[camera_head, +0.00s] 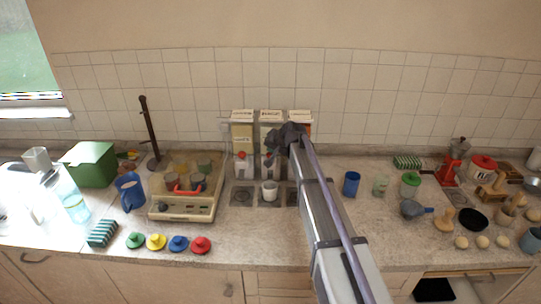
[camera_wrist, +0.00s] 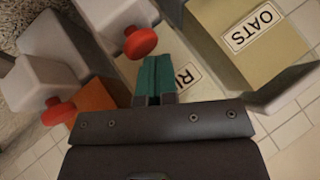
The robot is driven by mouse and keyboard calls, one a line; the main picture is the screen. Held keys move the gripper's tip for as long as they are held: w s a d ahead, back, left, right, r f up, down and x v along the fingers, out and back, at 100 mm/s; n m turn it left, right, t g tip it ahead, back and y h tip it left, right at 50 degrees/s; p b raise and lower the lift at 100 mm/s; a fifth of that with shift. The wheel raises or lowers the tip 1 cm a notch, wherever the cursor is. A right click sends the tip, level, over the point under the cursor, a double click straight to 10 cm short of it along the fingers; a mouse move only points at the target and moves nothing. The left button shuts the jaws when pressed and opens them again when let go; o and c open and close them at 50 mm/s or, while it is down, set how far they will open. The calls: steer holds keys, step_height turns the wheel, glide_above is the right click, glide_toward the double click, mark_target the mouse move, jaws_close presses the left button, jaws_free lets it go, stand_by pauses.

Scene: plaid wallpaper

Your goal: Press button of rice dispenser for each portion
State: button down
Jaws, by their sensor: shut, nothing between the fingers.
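The rice dispenser (camera_head: 270,118) is the middle of three at the back wall. Its label (camera_wrist: 186,73) is partly hidden by my fingers in the wrist view. A red button (camera_wrist: 140,42) on a white housing, apparently the rice dispenser's, is just beside my fingertips; I cannot tell whether they touch. It also shows in the head view (camera_head: 269,161). My gripper (camera_wrist: 157,75) has its teal fingers shut and empty, in front of the rice carton. In the head view my dark gripper (camera_head: 279,150) covers part of the dispenser. A white cup (camera_head: 270,191) stands below the middle dispenser.
The oats dispenser (camera_wrist: 258,35) is on one side, an orange carton (camera_wrist: 93,97) with another red button (camera_wrist: 58,112) on the other. A toy-like tray (camera_head: 185,205) stands left and a blue cup (camera_head: 351,184) right. Coloured knobbed pieces (camera_head: 178,243) line the front counter.

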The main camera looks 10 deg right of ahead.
steer(key=shift+f+b, duration=0.45)
steer(key=shift+f, duration=0.05)
stand_by(0.3)
steer(key=shift+r+p, duration=1.1)
steer(key=shift+r, duration=0.05)
step_height(320, 180, up, 5)
steer(key=p, duration=0.5)
steer(key=shift+r, duration=0.1)
